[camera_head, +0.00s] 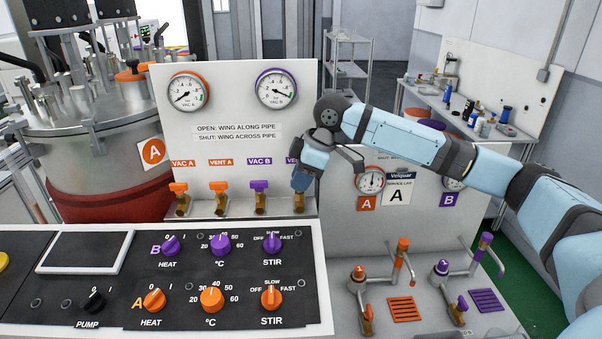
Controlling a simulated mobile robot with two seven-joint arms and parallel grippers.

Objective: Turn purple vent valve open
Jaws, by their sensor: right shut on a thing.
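The fourth valve in the row on the white panel (230,140) has a brass body (299,205) and a purple label starting "VE", the rest covered. Its wing is hidden by my right gripper (301,184), which is shut on it from above. I cannot tell how the wing is turned. To its left stand the VAC B valve (259,187) with a purple wing, and the VENT A valve (220,187) and VAC A valve (178,188) with orange wings. A sign (237,132) reads open with wing along pipe, shut with wing across. My left gripper is not in view.
A black control desk (60,300) with purple and orange knobs lies in front of the panel. Two gauges (188,92) (277,88) sit above the valves. To the right are a grey service panel (400,215) and taps with orange and purple handles (486,240).

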